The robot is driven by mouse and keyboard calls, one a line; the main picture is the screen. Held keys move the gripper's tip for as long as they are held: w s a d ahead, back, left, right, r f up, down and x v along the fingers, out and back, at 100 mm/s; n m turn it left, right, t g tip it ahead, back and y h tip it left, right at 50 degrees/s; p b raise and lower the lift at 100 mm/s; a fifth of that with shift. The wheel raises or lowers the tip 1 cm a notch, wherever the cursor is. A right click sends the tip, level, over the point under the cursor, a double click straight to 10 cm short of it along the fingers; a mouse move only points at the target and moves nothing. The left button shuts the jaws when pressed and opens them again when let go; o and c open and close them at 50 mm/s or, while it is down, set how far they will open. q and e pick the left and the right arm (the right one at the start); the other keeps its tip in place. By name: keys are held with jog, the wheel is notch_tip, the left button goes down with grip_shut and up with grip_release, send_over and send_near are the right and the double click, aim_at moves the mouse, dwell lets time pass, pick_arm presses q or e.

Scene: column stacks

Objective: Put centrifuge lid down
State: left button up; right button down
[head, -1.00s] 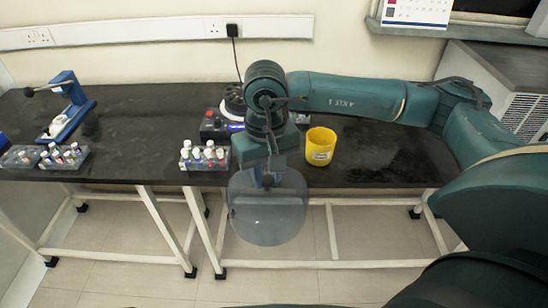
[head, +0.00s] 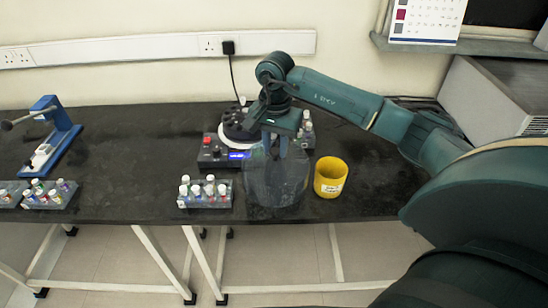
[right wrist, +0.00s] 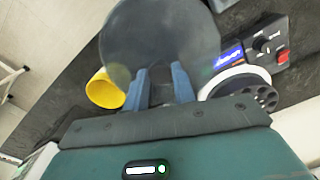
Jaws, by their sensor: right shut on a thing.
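The clear round centrifuge lid (head: 277,182) hangs below my right gripper (head: 278,150), which is shut on it. In the head view the lid shows in front of the black bench, between the centrifuge and the yellow cup; I cannot tell whether it touches the bench. In the right wrist view the lid (right wrist: 160,45) is a grey see-through disc beyond the two blue fingers (right wrist: 160,85). The centrifuge (head: 238,134), with a black rotor, white ring and blue display, stands behind the lid, partly hidden by my arm. My left gripper is out of view.
A yellow cup (head: 330,177) stands just right of the lid. A rack of capped tubes (head: 205,192) is to its left, with another rack (head: 48,194) and a blue stand (head: 58,138) farther left. The bench between the stand and centrifuge is clear.

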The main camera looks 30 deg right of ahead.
aim_at(275, 167)
notch_tip(275, 167, down, 4)
jog(key=shift+r+p, duration=0.15)
jog(key=shift+p, duration=0.2)
jog(key=shift+f, duration=0.3)
jog(key=c, duration=1.6)
grip_release()
jog(key=o, duration=0.5)
jog(key=shift+c, duration=0.2)
